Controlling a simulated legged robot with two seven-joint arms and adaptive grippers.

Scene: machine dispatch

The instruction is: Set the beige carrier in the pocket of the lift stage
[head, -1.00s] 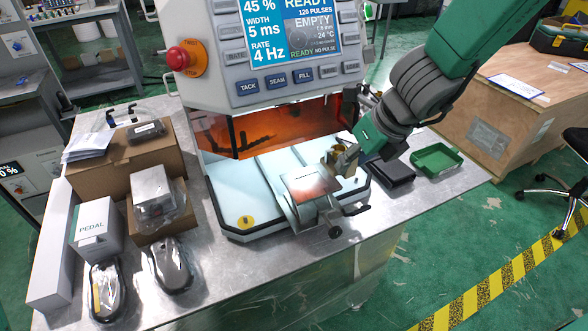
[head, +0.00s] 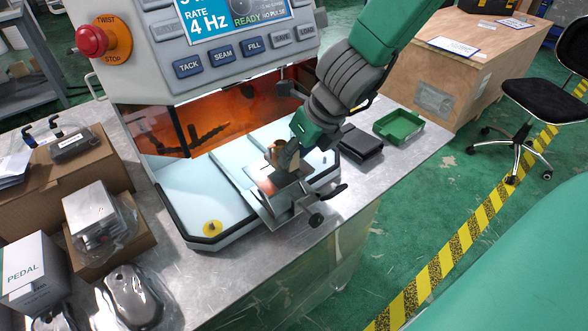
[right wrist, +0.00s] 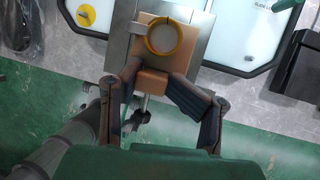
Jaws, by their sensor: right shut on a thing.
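My right gripper (head: 286,158) is shut on the beige carrier (right wrist: 151,82), a small block with a brass ring (right wrist: 165,38) on its far part. In the head view the carrier is small and partly covered by the gripper. The lift stage (head: 267,182) is a grey metal plate with side flanges and dark knobs at the front of the white machine base. In the right wrist view the carrier overlaps the stage plate (right wrist: 199,45), with its near end past the plate's front edge. I cannot tell whether they touch; the pocket is hidden. My left gripper is not in view.
The machine's orange window (head: 240,112) and button panel (head: 222,57) stand just behind the stage. A black case (head: 361,144) and green tray (head: 399,126) lie to the right. The bench's front edge is close to the stage.

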